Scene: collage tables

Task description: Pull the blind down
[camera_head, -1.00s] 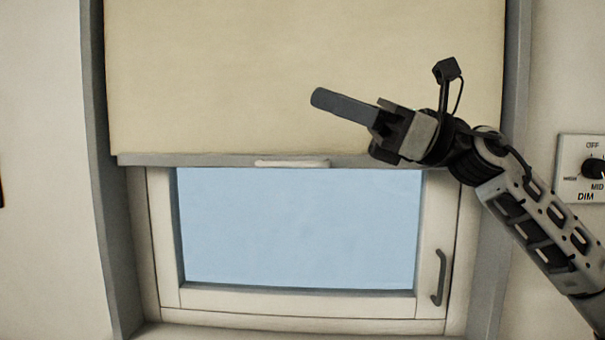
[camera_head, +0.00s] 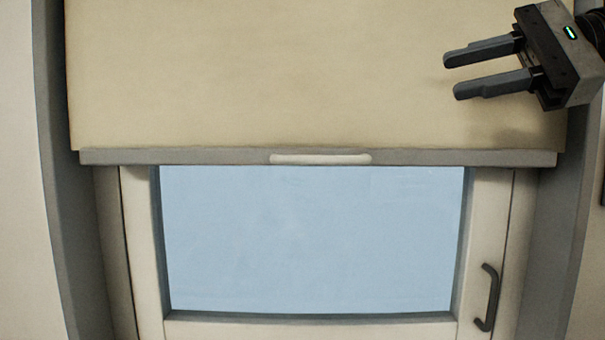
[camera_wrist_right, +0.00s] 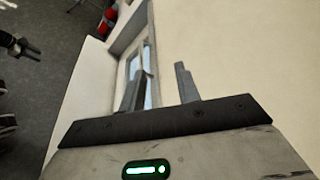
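The beige blind (camera_head: 300,75) hangs over the upper part of the window, its lower edge partway down. A grey bottom bar (camera_head: 180,157) runs along that edge, with a pale pull handle (camera_head: 320,159) at its middle. My right gripper (camera_head: 470,74) is at the upper right in the head view, in front of the blind, above and right of the handle. Its two fingers are apart with nothing between them. The open fingers also show in the right wrist view (camera_wrist_right: 160,85), with the window and blind beyond. My left gripper is not identifiable in the head view.
Below the bar is the window pane (camera_head: 310,240) in a white frame, with a dark window handle (camera_head: 487,297) at lower right. Grey side posts (camera_head: 55,200) flank the opening. The space in front of the pull handle is clear.

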